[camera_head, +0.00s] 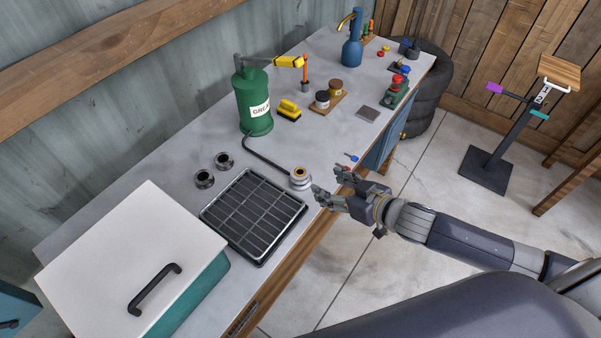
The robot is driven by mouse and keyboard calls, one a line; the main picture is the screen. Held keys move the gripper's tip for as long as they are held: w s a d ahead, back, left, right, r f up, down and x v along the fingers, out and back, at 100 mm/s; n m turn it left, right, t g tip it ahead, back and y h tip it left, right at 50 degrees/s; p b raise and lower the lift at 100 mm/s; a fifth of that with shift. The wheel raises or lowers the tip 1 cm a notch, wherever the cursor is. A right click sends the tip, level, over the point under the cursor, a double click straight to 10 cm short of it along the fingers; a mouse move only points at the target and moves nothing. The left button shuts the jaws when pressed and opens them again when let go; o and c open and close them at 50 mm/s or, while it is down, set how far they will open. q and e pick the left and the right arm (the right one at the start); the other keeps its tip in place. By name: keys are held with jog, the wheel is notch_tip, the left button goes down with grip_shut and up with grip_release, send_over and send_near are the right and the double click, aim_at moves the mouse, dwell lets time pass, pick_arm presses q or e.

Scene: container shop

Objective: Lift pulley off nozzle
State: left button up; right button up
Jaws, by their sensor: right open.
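The green grease pump (252,103) stands upright on the workbench with a yellow handle on top. A dark hose (268,159) runs from its base to the near edge of the bench. A grey pulley (300,184) with a yellow-orange ring on top sits at the hose's end, and the nozzle is mostly hidden there. My right gripper (318,195) is just right of the pulley, open, with its fingers pointing left toward it. It looks empty; whether a finger touches the pulley cannot be told. My left gripper is not in view.
A black grid tray (303,205) lies just left of the pulley, near the bench edge. A white-lidded teal box (120,260) fills the near left. Bare bench (310,135) lies behind the pulley.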

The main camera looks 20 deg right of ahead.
aim_at(298, 171)
jog(key=x, duration=0.3)
jog(key=p+x, duration=0.1)
jog(key=shift+w+a+r, duration=0.15)
jog(key=shift+w+a, duration=0.1)
jog(key=shift+w, duration=0.25)
jog(key=shift+w+a, duration=0.25)
jog(key=shift+w, duration=0.05)
jog(key=shift+w+a+f+p, duration=0.35)
jog(key=shift+w+p, duration=0.05)
jog(key=shift+w, duration=0.1)
jog(key=shift+p+x, duration=0.45)
jog(key=shift+x, duration=1.45)
jog(key=shift+s, duration=0.1)
jog(key=c, duration=0.8)
jog(key=shift+c, duration=0.8)
